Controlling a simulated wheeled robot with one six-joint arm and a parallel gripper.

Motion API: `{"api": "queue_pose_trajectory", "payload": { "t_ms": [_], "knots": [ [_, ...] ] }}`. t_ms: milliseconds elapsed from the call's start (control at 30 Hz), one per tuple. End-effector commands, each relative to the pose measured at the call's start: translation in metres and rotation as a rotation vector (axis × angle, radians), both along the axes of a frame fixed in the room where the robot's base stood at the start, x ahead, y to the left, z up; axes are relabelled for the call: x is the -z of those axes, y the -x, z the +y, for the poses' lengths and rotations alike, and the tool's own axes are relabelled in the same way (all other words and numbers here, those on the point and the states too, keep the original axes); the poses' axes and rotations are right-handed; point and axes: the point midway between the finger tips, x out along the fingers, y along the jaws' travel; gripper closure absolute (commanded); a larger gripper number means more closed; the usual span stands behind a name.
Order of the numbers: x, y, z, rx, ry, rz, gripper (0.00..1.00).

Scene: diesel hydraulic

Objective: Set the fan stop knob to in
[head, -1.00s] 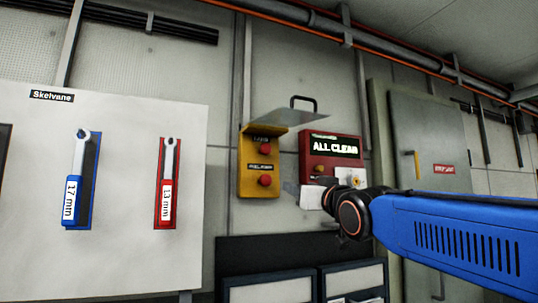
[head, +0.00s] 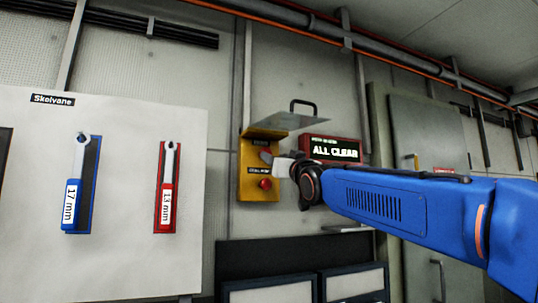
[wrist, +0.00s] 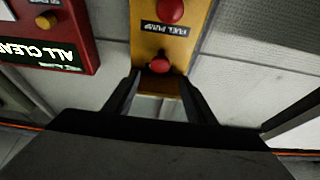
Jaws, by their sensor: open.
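A yellow control box (head: 247,180) hangs on the wall in the head view, with two red knobs one above the other. The lower knob (head: 265,184) has a dark label above it, which reads "FUEL PUMP" upside down in the wrist view (wrist: 172,29). My gripper (head: 271,160) is open in front of the box. In the wrist view its fingertips (wrist: 159,80) lie on either side of the upper knob; contact cannot be told.
A grey hinged cover (head: 290,121) with a black handle stands raised above the box. A red "ALL CLEAR" panel (head: 333,149) is close on the right. A white tool board (head: 120,190) with two wrenches is on the left. Dark framed panels (head: 270,286) are below.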

Motion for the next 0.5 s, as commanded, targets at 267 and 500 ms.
{"api": "queue_pose_trajectory", "payload": {
  "t_ms": [267, 500],
  "knots": [
    [-0.016, -0.038, 0.012, 0.0, 0.001, 0.0, 0.5],
    [-0.025, -0.058, 0.019, 0.0, 0.0, 0.001, 0.5]
  ]
}}
